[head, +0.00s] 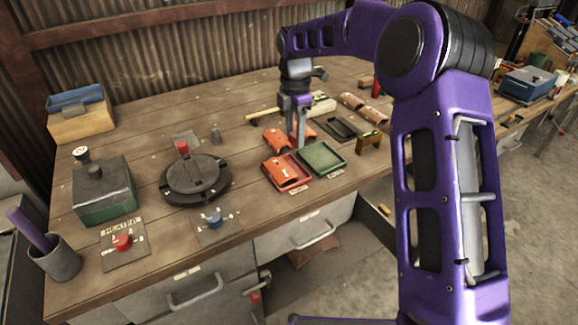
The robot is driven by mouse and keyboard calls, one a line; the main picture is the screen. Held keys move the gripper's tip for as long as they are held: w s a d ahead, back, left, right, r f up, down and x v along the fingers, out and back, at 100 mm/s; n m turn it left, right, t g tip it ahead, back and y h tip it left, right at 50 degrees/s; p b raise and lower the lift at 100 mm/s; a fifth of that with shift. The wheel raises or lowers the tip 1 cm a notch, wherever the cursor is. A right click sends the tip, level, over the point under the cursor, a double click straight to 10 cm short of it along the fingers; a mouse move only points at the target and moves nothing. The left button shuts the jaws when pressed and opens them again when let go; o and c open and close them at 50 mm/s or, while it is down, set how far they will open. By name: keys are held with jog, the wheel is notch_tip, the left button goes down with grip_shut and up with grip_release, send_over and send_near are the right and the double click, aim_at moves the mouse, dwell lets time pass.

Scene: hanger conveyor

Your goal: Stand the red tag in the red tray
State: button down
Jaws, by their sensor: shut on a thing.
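My gripper (299,145) points down just behind the two trays, with its fingers close together. Red material (309,131) shows right at the fingers, and they are shut on a red piece that is mostly hidden. I cannot tell clearly whether it is the red tag. The red tray (305,181) is just in front and to the left of the fingertips. An orange-red piece with a dark opening lies in it (283,172). Another orange-red piece (276,138) lies on the bench left of the fingers.
A green tray (322,158) stands right of the red tray. A small brown stand (369,143) is to the right. Bench space between turntable and trays is clear.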

aim_at(295, 135)
notch_tip(295, 135, down, 8)
jog(key=shift+f, duration=0.2)
dwell(0.3)
jog(key=shift+f+b, duration=0.2)
jog(key=shift+b, duration=0.1)
jog(key=shift+c, duration=1.8)
grip_release()
notch_tip(295, 135, up, 12)
jog(key=shift+r+p, duration=0.25)
jog(key=shift+p, duration=0.35)
jog(key=shift+d, duration=0.1)
